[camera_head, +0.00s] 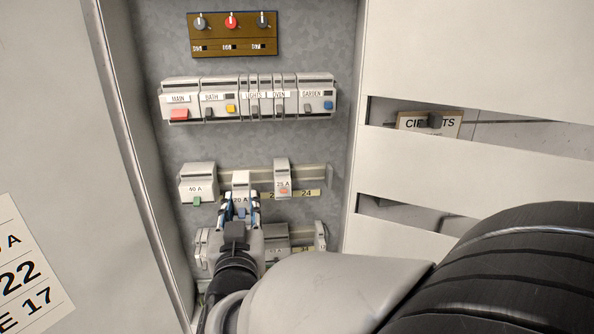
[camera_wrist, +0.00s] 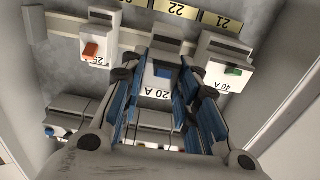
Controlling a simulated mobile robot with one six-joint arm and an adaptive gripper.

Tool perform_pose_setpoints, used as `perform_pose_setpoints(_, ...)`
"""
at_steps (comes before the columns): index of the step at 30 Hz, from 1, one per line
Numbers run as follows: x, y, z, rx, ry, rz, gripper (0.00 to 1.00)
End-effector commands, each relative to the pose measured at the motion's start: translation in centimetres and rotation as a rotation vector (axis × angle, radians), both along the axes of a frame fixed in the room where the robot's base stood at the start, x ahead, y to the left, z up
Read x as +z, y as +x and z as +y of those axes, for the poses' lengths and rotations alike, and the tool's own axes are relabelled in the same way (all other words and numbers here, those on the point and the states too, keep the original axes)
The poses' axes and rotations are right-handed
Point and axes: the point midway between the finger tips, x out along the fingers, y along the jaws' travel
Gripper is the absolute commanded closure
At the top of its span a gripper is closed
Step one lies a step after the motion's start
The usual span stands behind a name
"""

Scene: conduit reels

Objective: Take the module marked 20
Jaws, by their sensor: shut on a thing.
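The module marked 20 A (camera_head: 240,180) is a pale, narrow block with a blue switch, in the middle row of the cabinet. It also shows in the wrist view (camera_wrist: 159,95), upside down, between blue finger pads. My gripper (camera_head: 240,207) reaches up from below and is shut on this module, one finger on each side; it fills the centre of the wrist view (camera_wrist: 163,84). The module is at the rail (camera_head: 225,174); I cannot tell whether it is seated on it. My fingers hide its lower sides.
A 40 A module (camera_head: 198,184) with a green switch sits left of it, and a 25 A module (camera_head: 283,178) with an orange switch sits right. A row of breakers (camera_head: 250,97) is above. More modules (camera_head: 277,242) are below. Cabinet walls flank both sides.

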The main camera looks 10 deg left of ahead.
Motion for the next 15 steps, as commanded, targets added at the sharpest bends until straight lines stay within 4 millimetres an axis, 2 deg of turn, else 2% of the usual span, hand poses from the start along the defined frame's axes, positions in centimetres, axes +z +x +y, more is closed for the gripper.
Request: perform_pose_setpoints(15, 0.1, -2.8, -0.7, 0.000, 0.002, -0.001, 1.00)
